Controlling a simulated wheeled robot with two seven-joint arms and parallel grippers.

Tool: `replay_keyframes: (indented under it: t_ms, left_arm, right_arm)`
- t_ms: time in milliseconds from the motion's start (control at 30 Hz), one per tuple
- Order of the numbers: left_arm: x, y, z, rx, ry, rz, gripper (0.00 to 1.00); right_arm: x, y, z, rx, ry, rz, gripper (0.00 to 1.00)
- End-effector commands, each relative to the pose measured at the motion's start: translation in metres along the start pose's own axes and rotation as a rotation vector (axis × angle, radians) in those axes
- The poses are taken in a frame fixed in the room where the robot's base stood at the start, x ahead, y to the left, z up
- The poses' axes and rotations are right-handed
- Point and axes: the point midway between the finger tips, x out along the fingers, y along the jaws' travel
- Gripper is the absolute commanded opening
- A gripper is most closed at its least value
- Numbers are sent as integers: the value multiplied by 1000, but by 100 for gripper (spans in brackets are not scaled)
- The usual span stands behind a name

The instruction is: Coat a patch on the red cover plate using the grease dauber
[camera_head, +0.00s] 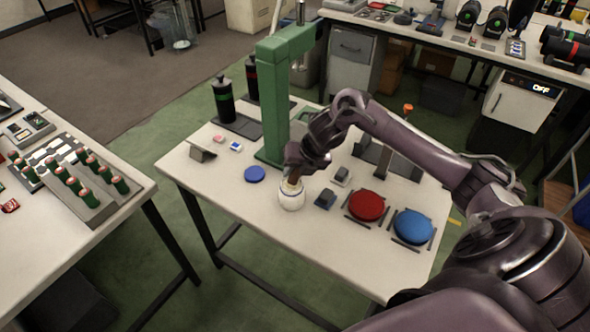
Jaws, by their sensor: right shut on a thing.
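The red cover plate (367,206) is a round disc lying on the white table, right of the middle. My right gripper (293,172) reaches over the table from the right and points down above a small white jar (291,200). It is shut on the grease dauber (291,185), a small tan piece of which shows between the fingers and the jar's mouth. The dauber's lower end is hidden, and I cannot tell how deep it sits in the jar. The gripper is left of the red plate and apart from it. My left gripper is not in view.
A blue round plate (414,225) lies right of the red one, with dark bars around both. Small dark blocks (325,199) stand between jar and red plate. A tall green press (270,110) stands behind the gripper. A small blue disc (254,174) lies left.

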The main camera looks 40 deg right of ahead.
Motion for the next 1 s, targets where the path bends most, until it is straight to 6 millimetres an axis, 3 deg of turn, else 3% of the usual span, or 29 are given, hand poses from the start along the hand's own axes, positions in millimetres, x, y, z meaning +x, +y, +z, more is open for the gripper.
replay_keyframes:
  t_ms: [800,1000]
  left_arm:
    - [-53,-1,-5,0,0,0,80]
    - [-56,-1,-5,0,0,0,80]
  right_arm:
    - [-59,22,18,0,-1,0,1]
    - [-63,23,19,0,0,0,1]
